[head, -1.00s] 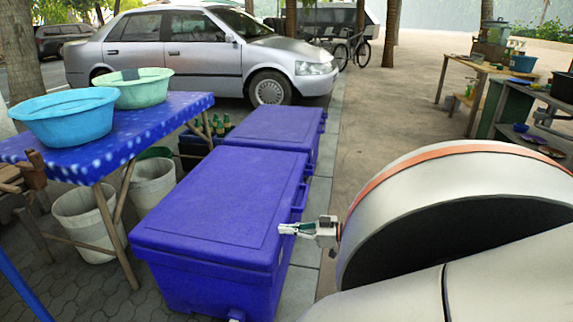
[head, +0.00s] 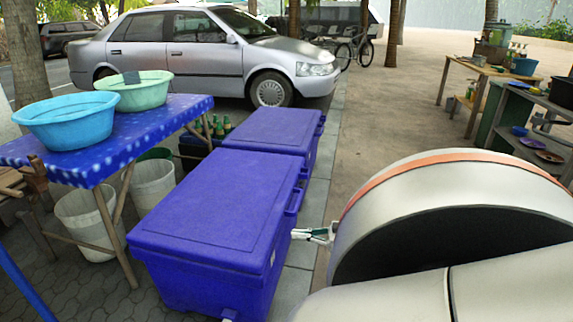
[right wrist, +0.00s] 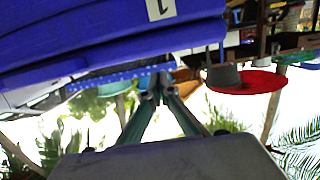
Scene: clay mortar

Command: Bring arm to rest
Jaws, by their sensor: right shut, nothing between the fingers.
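My right arm fills the lower right of the head view, its big pale casing with an orange band in front. My right gripper (head: 297,234) sticks out past it, beside the right side of the near blue chest (head: 205,225) in the picture. Whether it touches the chest cannot be told. In the right wrist view the fingers (right wrist: 160,88) meet at their tips, shut and empty. That view is upside down, with a blue chest (right wrist: 100,40) across its top. My left gripper does not show.
A second blue chest (head: 270,130) stands behind. A blue table (head: 150,122) with two basins (head: 66,120) is at left, white buckets (head: 85,220) below. A red round surface (right wrist: 258,82) bearing a grey vessel (right wrist: 225,78) shows in the right wrist view. Pavement (head: 385,120) beyond is open.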

